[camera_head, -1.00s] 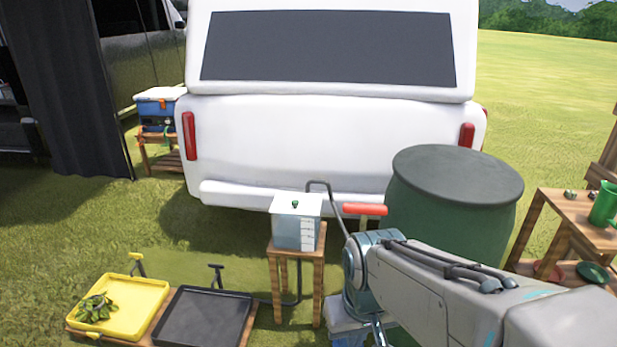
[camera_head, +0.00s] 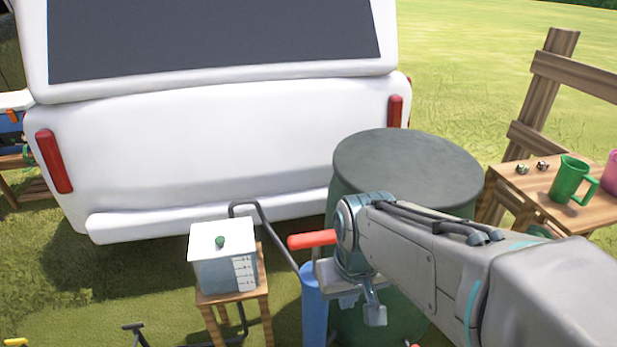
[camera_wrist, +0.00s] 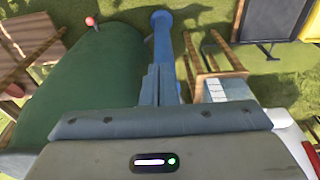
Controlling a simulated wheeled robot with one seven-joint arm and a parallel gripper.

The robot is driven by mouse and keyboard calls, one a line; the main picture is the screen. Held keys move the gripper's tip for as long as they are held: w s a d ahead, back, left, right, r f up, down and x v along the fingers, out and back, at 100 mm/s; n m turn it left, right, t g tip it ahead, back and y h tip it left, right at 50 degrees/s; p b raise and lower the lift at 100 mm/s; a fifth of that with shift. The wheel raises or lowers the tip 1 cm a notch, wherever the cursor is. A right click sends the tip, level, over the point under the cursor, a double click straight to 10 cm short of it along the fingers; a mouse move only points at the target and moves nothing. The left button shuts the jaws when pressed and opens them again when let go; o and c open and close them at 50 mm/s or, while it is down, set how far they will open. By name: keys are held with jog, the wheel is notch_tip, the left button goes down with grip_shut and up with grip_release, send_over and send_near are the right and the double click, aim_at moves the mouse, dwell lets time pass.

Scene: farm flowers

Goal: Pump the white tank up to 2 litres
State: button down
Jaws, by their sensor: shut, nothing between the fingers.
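The white tank (camera_head: 226,268) is a box with a white lid, green knob and level marks on its front right, standing on a wooden stool (camera_head: 262,300). I cannot read its water level. The pump (camera_head: 313,300) is an upright blue cylinder to its right, with a red handle (camera_head: 312,240) close above it. A dark hose (camera_head: 268,232) runs between tank and pump. My gripper (camera_head: 374,314) points down just right of the pump. In the wrist view, its fingers (camera_wrist: 160,72) are together and empty, overlapping the pump cylinder (camera_wrist: 163,45). The tank (camera_wrist: 226,90) shows to their right.
A large dark green barrel (camera_head: 405,170) stands behind my arm. A white vehicle (camera_head: 220,140) closes off the back. At right is a wooden table (camera_head: 500,195) with a green mug (camera_head: 570,180). Open grass (camera_head: 480,70) lies beyond.

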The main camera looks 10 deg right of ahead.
jog(key=shift+a, duration=0.1)
notch_tip(320, 180, up, 11)
jog(key=t+p, duration=0.2)
jog(key=p, duration=1.5)
send_over(317, 234)
jog(key=s, duration=0.4)
jog(key=shift+r, duration=0.15)
jog(key=x, duration=0.8)
jog(key=s+x, duration=0.1)
jog(key=x, duration=0.3)
jog(key=shift+f+b, duration=0.3)
jog(key=shift+f, duration=0.2)
jog(key=shift+w+f, duration=0.1)
jog(key=shift+f, duration=0.5)
